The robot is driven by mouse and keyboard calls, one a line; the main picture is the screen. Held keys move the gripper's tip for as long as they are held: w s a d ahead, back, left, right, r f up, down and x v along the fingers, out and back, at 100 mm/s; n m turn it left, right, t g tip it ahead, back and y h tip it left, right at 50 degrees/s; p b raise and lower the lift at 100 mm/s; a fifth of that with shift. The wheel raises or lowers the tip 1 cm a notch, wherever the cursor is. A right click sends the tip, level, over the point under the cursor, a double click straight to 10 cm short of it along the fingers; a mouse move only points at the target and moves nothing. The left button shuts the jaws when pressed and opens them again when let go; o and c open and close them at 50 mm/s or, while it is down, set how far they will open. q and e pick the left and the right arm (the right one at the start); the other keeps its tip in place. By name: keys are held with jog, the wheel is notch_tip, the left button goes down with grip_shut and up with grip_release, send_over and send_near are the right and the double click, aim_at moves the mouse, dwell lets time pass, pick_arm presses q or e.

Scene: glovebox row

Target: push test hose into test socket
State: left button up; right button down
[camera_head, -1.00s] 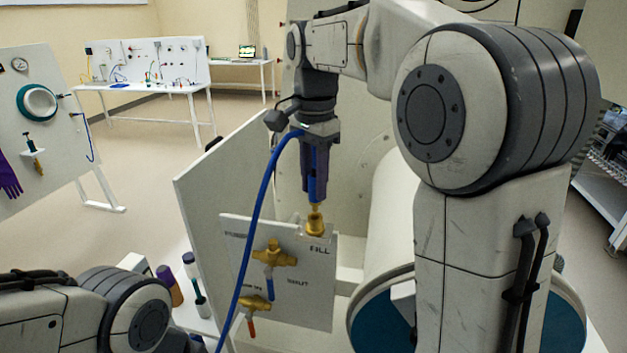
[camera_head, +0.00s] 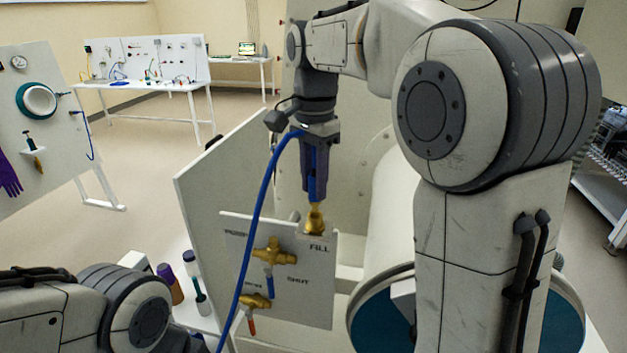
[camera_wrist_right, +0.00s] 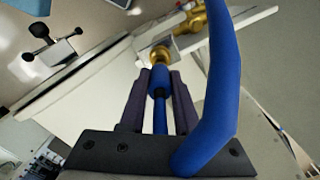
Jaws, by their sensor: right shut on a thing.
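The test hose (camera_head: 258,207) is a blue tube that loops up from the lower left to my right gripper. My right gripper (camera_head: 315,197) points down and is shut on the hose's blue end, which also shows between the fingers in the wrist view (camera_wrist_right: 160,83). Directly below the fingertips is the brass test socket (camera_head: 315,219) at the panel edge marked FILL; it also shows in the wrist view (camera_wrist_right: 159,56). The hose end is in line with the brass and appears to meet it. How deep it sits cannot be told. My left gripper is out of view.
The white panel (camera_head: 240,307) carries a brass valve (camera_head: 273,253) with a blue handle and a lower brass valve (camera_head: 255,301) with a red handle. Bottles (camera_head: 171,283) stand left of it. A tilted board (camera_head: 45,75) stands far left.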

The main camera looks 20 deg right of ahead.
aim_at(314, 199)
jog(key=shift+f+b, duration=0.95)
jog(key=shift+f, duration=0.55)
jog(key=c, duration=0.5)
grip_release()
jog(key=shift+c, duration=0.2)
jog(key=shift+r, duration=0.1)
notch_tip(314, 199, up, 10)
jog(key=shift+r, duration=0.15)
jog(key=s+a+f+n+b, duration=0.3)
jog(key=s+a+f+n, duration=0.2)
jog(key=f, duration=0.4)
jog(key=s+a+f+n+b, duration=0.4)
jog(key=f, duration=0.4)
jog(key=s+a+f+n+b, duration=0.3)
jog(key=s+a+f+n, duration=0.2)
jog(key=f, duration=0.4)
jog(key=s+f+n+y+b, duration=0.1)
jog(key=s+f+n+b, duration=0.1)
jog(key=s+f+n, duration=0.4)
jog(key=s+f, duration=0.3)
jog(key=f, duration=0.3)
jog(key=shift+s+n+b, duration=0.25)
jog(key=shift+n+b, duration=0.15)
